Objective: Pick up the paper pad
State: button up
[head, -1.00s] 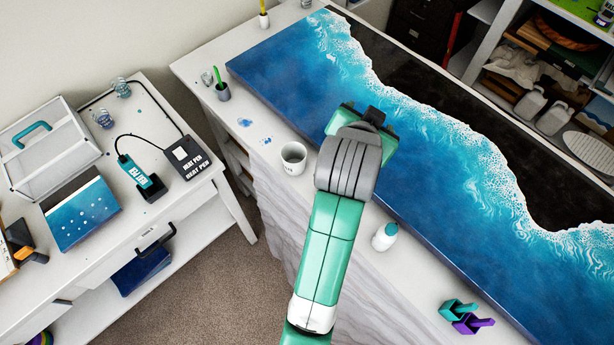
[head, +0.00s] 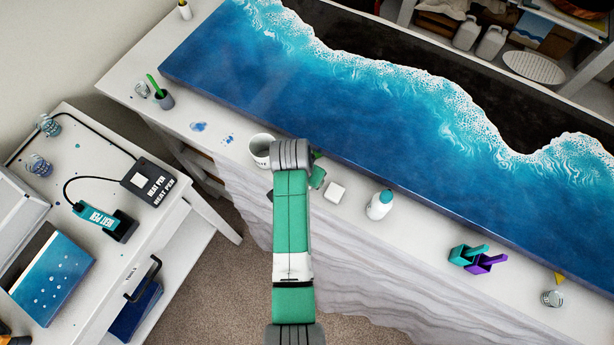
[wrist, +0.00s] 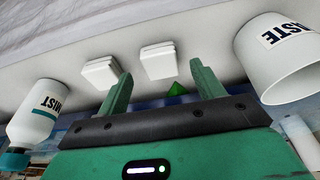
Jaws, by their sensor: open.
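Two small white square pads lie side by side on the white bench top in the wrist view, a left pad (wrist: 100,71) and a right pad (wrist: 158,60). They look alike, and I cannot tell which is the paper pad. One white square (head: 335,193) shows in the head view, between the cup and the bottle. My gripper (wrist: 162,72) is open and empty, its fingers pointing toward the pads. The right pad appears between the fingers, the left pad beside the left finger. The arm mostly hides the gripper in the head view.
A white cup (head: 262,150) labelled waste stands close to my gripper, on the right in the wrist view. A white mist bottle (head: 379,204) stands on the other side. The blue wave panel (head: 300,110) runs behind.

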jog(key=shift+x, duration=1.05)
jog(key=c, duration=1)
jog(key=shift+c, duration=0.2)
jog(key=shift+r, duration=0.1)
jog(key=v, duration=0.3)
jog(key=shift+w+d+r, duration=0.1)
jog(key=shift+d+r, duration=0.15)
jog(key=s+d, duration=0.2)
jog(key=s, duration=0.5)
jog(key=s+d+r, duration=0.1)
jog(key=s+d, duration=0.1)
jog(key=s, duration=0.5)
jog(key=shift+s+d+r, duration=0.2)
jog(key=shift+s+d, duration=0.05)
jog(key=shift+s, duration=0.15)
